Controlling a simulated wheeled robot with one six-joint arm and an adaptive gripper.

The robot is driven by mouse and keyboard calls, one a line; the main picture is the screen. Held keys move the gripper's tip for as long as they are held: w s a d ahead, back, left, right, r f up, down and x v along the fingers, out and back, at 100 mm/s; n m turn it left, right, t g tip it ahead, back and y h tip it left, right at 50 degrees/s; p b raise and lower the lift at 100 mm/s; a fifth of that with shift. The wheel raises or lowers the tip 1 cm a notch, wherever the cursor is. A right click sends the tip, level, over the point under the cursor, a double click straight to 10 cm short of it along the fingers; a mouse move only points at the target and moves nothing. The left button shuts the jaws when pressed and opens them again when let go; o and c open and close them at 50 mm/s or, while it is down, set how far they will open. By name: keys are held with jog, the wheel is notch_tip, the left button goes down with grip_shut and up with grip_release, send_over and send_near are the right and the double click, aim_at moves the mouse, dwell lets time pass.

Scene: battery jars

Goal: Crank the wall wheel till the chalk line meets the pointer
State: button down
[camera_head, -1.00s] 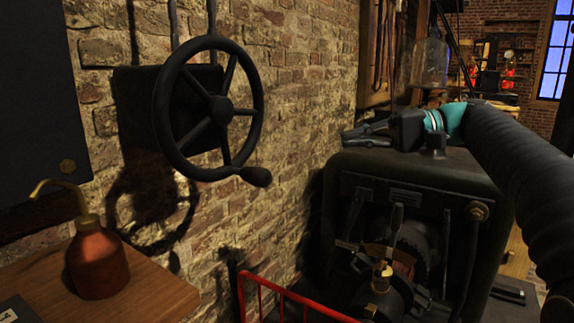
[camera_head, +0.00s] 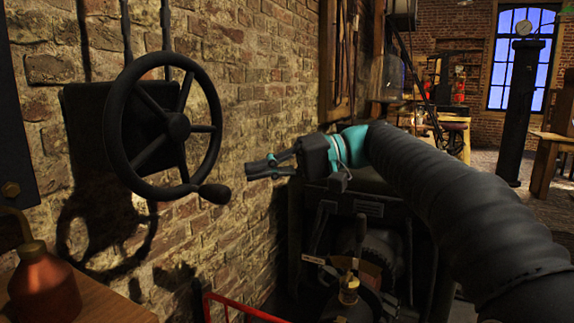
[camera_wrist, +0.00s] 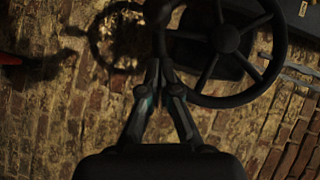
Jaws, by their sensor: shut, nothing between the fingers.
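The black spoked wall wheel (camera_head: 178,126) is mounted on the brick wall at left. Its knob handle (camera_head: 214,193) is at the lower right of the rim. My gripper (camera_head: 250,170) is shut and empty, to the right of the knob and apart from it in the head view. In the wrist view, the wheel (camera_wrist: 228,38) fills the upper right and my gripper's fingertips (camera_wrist: 160,65) point at the knob handle (camera_wrist: 158,14), near the rim; whether they touch cannot be told. I see no chalk line or pointer in either view.
A dark machine (camera_head: 360,210) stands below my arm. A red rail (camera_head: 235,308) is at the bottom. A copper oil can (camera_head: 42,285) stands on a wooden bench (camera_head: 95,300) at lower left. A shadow of the wheel falls on the brick wall.

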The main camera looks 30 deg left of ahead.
aim_at(230, 191)
jog(key=shift+s+f, duration=0.3)
jog(key=shift+s, duration=0.6)
jog(key=shift+s+f, duration=0.3)
jog(key=shift+s, duration=0.6)
jog(key=shift+s+f+b, duration=0.35)
jog(key=shift+s+b, duration=0.15)
jog(key=shift+b, duration=0.25)
jog(key=shift+s+r, duration=0.1)
jog(key=shift+s, duration=0.1)
jog(key=shift+w, duration=0.1)
